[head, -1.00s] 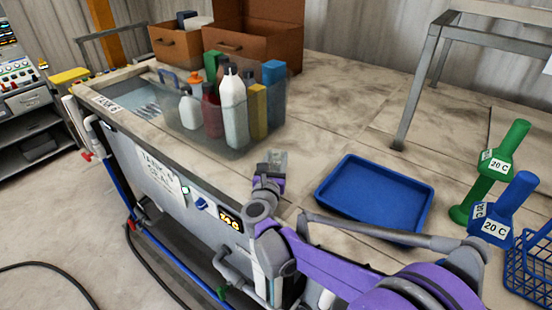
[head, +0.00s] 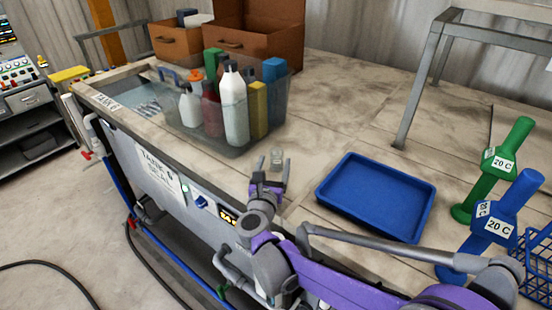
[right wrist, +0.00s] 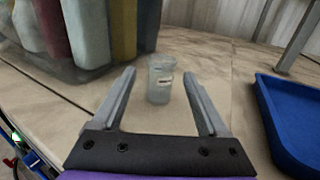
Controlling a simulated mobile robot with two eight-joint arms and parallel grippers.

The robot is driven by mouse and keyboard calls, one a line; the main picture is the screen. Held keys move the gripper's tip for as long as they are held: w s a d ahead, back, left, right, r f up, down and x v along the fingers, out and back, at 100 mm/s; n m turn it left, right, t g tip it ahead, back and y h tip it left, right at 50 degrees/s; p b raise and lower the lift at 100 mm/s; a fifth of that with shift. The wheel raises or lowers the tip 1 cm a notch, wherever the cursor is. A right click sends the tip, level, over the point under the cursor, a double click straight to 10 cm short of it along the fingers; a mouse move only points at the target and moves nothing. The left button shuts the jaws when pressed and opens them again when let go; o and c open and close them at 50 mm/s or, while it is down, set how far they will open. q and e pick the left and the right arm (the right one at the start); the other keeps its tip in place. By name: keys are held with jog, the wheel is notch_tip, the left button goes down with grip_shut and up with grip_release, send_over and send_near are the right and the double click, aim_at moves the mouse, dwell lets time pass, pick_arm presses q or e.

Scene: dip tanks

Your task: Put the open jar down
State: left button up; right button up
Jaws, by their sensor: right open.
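The open jar (head: 276,158) is a small clear glass jar standing upright on the bench top. My left gripper is not in view.
A clear bin (head: 178,118) of bottles stands behind and left of the jar. A blue tray (head: 375,195) lies to the right. Green (head: 485,185) and blue (head: 480,232) 20 C holders stand at far right. The bench's front edge is close below my gripper.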

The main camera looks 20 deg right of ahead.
jog(key=v, duration=0.8)
jog(key=shift+r+b, duration=0.1)
jog(key=shift+b, duration=0.3)
